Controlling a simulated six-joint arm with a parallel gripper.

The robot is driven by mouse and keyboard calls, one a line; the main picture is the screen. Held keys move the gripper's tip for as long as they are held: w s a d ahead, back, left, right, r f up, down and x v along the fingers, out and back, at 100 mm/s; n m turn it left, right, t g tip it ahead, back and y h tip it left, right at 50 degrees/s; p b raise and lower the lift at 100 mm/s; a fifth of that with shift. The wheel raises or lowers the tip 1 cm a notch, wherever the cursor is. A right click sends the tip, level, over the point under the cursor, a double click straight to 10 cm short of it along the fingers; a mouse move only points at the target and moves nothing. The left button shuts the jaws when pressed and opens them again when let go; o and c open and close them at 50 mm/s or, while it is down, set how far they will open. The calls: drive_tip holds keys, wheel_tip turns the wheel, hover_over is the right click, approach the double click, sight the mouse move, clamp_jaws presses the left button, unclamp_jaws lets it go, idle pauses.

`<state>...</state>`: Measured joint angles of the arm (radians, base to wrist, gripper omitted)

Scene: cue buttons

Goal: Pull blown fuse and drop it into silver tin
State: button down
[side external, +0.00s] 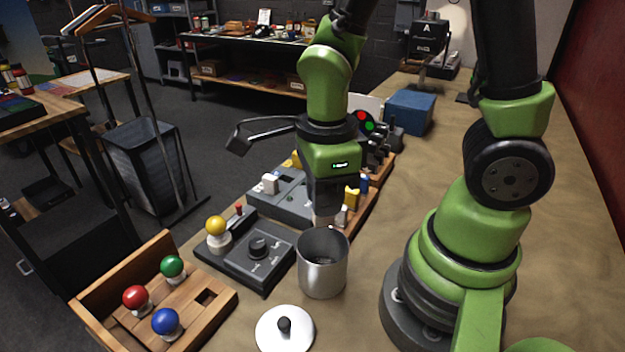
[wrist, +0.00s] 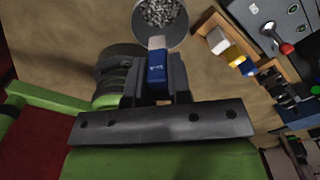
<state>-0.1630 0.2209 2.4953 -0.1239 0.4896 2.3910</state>
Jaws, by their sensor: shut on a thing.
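My gripper (side external: 324,212) is shut on a blue fuse (wrist: 157,69) with a pale end and small white marking. In the wrist view the fuse lies between my two fingers (wrist: 156,80), its pale end overlapping the tin's rim in the picture. The silver tin (side external: 322,277) stands open on the bench, just in front of and below my gripper in the side view. The wrist view shows the tin (wrist: 183,38) with grey grainy bits inside. In the side view the held fuse is mostly hidden by my gripper.
White, yellow and blue blocks (wrist: 233,54) stand in a wooden rack, also behind my gripper in the side view (side external: 352,196). A white lid (side external: 284,331) lies before the tin. A dark knob box (side external: 258,262) and wooden tray (side external: 213,312) are left.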

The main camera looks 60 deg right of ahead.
sight(324, 224)
drive_tip(key=shift+f, duration=2.95)
drive_tip(key=c, duration=1)
unclamp_jaws()
drive_tip(key=shift+r, duration=3.5)
